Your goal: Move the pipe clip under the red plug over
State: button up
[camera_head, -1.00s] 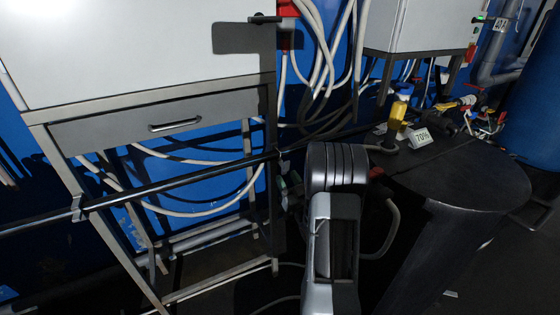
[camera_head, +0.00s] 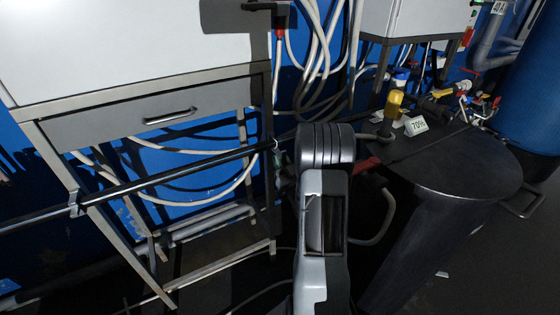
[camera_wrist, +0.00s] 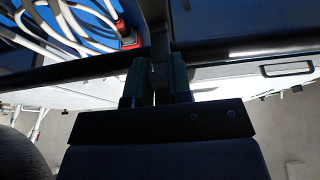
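A dark horizontal pipe (camera_head: 170,177) crosses in front of the steel frame in the head view. A small pale pipe clip (camera_head: 276,145) shows on it just left of my arm, roughly below the red plug (camera_head: 281,17). In the wrist view the red plug (camera_wrist: 131,40) is at upper left, beyond the pipe (camera_wrist: 215,55). My gripper (camera_wrist: 159,75) is at the pipe there, its two fingers on either side of a dark block-like part. Whether they press on it is too dark to tell. In the head view my arm mostly hides the gripper.
Another clip (camera_head: 76,204) is on the pipe farther left. A white cabinet on a steel frame with a drawer (camera_head: 140,117) stands at left. Grey hoses (camera_head: 318,60) hang behind. A black drum (camera_head: 440,180) with a 70% sign (camera_head: 416,126) and a yellow bottle (camera_head: 393,104) stands at right.

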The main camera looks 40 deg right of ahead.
aim_at(284, 151)
grip_shut()
jog(key=shift+r, duration=0.1)
jog(key=g+p, duration=0.1)
jog(key=r+g+p, duration=0.1)
jog(key=p, duration=0.1)
jog(key=g+p, duration=0.1)
jog(key=shift+s+r+y+p, duration=0.25)
jog(key=shift+r+y+p, duration=0.05)
jog(key=shift+r+p, duration=0.05)
jog(key=g+p, duration=0.2)
jog(key=r+g+p, duration=0.1)
jog(key=g+p, duration=0.1)
jog(key=p, duration=0.1)
jog(key=shift+s+r, duration=0.1)
jog(key=g+p, duration=0.2)
jog(key=p, duration=0.1)
jog(key=r+g+y+p, duration=0.1)
jog(key=p, duration=0.3)
jog(key=shift+g, duration=0.4)
jog(key=g+p, duration=0.1)
jog(key=p, duration=0.1)
jog(key=shift+f+p, duration=0.1)
jog(key=shift+p, duration=0.3)
jog(key=shift+w+f+g+p, duration=0.15)
jog(key=shift+w+g+p, duration=0.05)
jog(key=shift+g+p, duration=0.25)
